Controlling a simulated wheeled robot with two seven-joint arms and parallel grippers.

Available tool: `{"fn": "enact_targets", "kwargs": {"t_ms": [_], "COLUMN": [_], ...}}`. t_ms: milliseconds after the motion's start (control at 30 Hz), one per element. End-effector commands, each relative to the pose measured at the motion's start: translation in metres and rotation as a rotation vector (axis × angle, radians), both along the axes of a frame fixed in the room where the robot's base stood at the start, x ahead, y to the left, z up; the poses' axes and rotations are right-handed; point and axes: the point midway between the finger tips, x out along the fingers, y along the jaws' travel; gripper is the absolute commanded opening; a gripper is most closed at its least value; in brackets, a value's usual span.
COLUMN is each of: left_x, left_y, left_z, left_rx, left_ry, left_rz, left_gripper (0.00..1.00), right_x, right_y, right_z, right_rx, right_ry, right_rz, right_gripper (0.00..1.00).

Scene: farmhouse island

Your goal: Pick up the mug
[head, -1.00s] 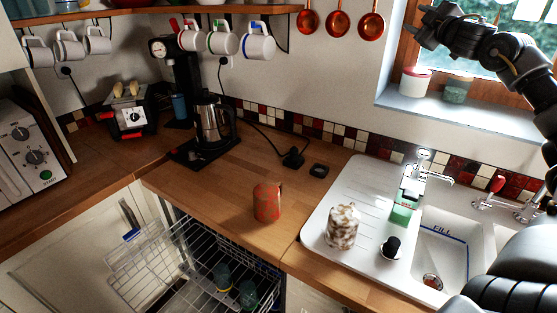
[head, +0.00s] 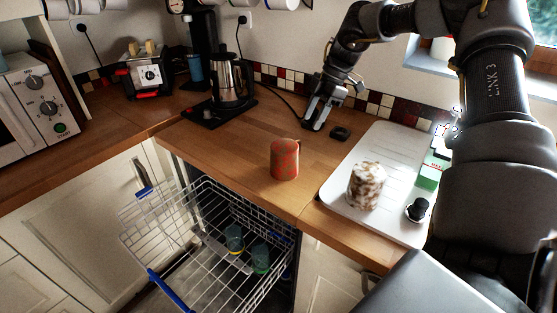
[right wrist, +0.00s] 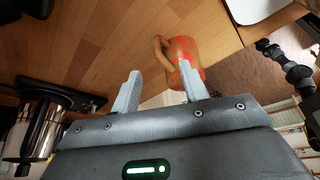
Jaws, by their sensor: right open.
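A red mug with a speckled pattern (head: 285,160) stands upright on the wooden worktop, left of the white sink drainer. My right gripper (head: 314,120) is over the worktop behind the mug, apart from it, near the back wall. In the right wrist view the two fingers (right wrist: 160,70) are apart with nothing between them. The mug (right wrist: 188,50) shows beyond the right-hand finger, which covers part of it; its handle faces the gap side. My left gripper is not in view.
A brown-and-white patterned jar (head: 365,187) stands on the drainer (head: 350,150). An open dishwasher rack (head: 205,240) is below the front edge. Worktop around the mug is clear.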

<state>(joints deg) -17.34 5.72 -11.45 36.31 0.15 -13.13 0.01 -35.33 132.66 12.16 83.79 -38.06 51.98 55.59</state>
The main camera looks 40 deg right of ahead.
Motion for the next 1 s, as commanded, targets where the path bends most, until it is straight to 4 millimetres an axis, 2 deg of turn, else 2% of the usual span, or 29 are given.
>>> {"fn": "enact_targets", "kwargs": {"t_ms": [167, 533, 733, 867, 1000], "left_x": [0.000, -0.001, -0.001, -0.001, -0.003], "left_y": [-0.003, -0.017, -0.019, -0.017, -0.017], "left_z": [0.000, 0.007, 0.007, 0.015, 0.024], "left_rx": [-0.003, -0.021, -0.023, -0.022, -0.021], "left_ry": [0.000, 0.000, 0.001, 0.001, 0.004], "left_rz": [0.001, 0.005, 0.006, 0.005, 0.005], "left_gripper": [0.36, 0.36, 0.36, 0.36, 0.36], "right_x": [-0.003, 0.004, 0.005, 0.006, 0.009], "right_y": [-0.001, 0.017, 0.019, 0.023, 0.030], "right_z": [-0.004, -0.049, -0.054, -0.064, -0.082], "right_rx": [-0.002, -0.001, -0.001, -0.001, 0.000], "right_ry": [0.017, 0.016, 0.013, 0.017, 0.016], "right_rz": [-0.010, -0.006, -0.007, -0.006, -0.006], "right_gripper": [0.44, 0.44, 0.44, 0.44, 0.44]}}
